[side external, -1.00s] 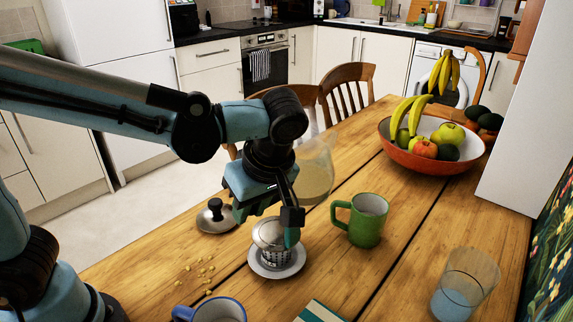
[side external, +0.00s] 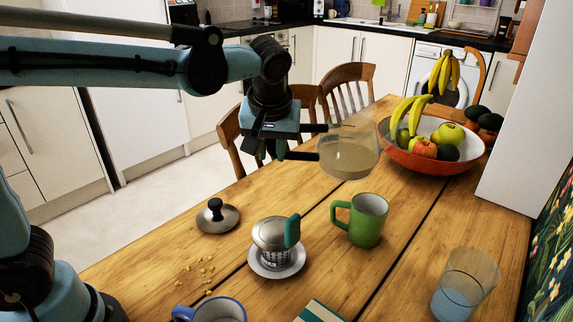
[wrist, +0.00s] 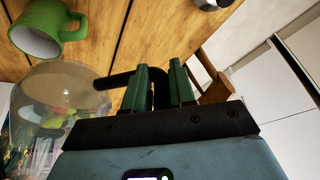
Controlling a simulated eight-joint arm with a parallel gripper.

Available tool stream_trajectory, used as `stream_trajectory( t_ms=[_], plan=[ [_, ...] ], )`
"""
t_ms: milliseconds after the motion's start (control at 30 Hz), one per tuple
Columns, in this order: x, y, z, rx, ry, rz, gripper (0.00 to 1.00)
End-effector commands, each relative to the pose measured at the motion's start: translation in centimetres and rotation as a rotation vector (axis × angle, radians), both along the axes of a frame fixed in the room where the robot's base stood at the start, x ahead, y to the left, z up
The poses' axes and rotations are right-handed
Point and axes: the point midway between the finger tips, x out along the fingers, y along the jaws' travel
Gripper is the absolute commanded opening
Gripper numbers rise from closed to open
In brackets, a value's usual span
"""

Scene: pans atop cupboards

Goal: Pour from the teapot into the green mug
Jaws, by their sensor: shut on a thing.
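The teapot is a clear glass pot (side external: 349,152) with a dark handle and brownish liquid low inside. My gripper (side external: 290,148) is shut on its handle and holds it in the air, above and behind the green mug. The wrist view shows the gripper fingers (wrist: 160,88) around the dark handle, with the glass pot (wrist: 62,92) to their left. The green mug (side external: 366,221) stands upright on the table, handle to the left; it also shows in the wrist view (wrist: 67,30). The pot and mug are apart. The liquid looks roughly level, and no stream shows.
A metal filter pot with a teal handle (side external: 272,234) stands on a white saucer (side external: 276,273). A metal lid (side external: 218,219), a blue-rimmed mug (side external: 218,311) and a glass of bluish liquid (side external: 462,285) are on the table. The fruit bowl (side external: 430,165) is behind and right.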

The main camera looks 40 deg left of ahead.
Motion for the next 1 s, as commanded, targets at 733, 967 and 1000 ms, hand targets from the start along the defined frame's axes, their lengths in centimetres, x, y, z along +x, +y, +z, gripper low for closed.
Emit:
stream_trajectory(
  t_ms=[733,967,1000],
  plan=[
    [9.8,12.7,0.6,-0.016,-0.007,-0.713,0.0],
    [11.0,15.6,0.3,-0.018,-0.005,-0.839,0.0],
    [11.0,15.4,-0.4,-0.018,-0.004,-0.84,0.0]
  ],
)
